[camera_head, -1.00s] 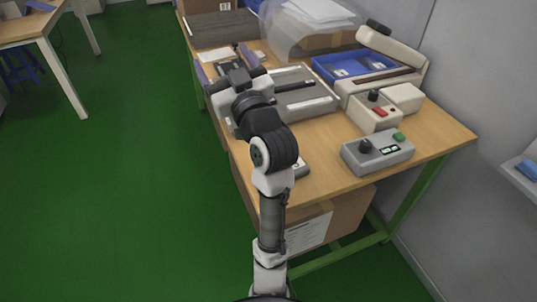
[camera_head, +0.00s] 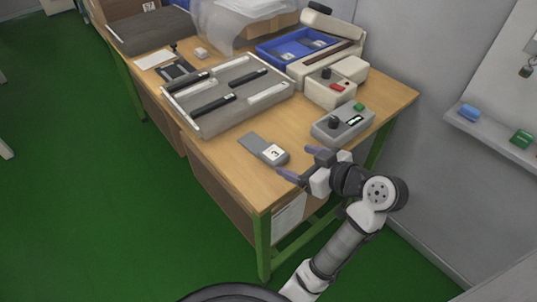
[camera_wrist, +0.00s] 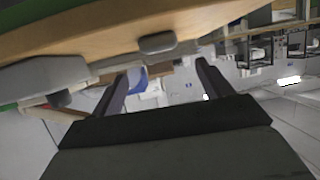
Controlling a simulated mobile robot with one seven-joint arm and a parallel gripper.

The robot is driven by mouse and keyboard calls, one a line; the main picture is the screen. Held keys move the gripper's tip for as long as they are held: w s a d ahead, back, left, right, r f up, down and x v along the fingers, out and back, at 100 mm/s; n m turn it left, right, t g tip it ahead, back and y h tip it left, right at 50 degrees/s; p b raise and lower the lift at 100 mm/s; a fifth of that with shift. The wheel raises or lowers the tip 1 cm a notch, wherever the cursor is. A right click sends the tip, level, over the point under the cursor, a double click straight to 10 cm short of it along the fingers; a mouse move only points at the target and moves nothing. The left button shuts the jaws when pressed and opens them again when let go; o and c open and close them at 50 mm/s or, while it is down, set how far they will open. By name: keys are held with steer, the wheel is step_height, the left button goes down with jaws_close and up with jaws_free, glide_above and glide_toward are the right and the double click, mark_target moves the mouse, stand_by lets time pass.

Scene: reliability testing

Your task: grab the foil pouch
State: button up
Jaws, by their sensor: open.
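A grey, flattish item with a white label marked 3 (camera_head: 271,151) lies on the bench top near its front edge. It looks like the foil pouch, though its material is hard to tell. My gripper (camera_head: 297,162) is just right of it, at the front edge, with its fingers spread and pointing left towards the bench. Nothing is between them. In the wrist view the picture is tipped over. My open fingers (camera_wrist: 165,82) show there, and a small rounded grey shape (camera_wrist: 157,42), likely the same item, lies on the wood beyond and above them.
A grey control box with a knob (camera_head: 342,124) stands close behind my gripper. A grey tray with black bars (camera_head: 228,95), a beige device (camera_head: 325,92) and a blue bin (camera_head: 272,52) stand farther back.

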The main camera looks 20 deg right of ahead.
mark_target(270, 150)
steer(key=p+x, duration=0.1)
steer(key=x, duration=0.9)
steer(key=shift+a, duration=0.15)
steer(key=c, duration=1.1)
steer(key=shift+o, duration=0.2)
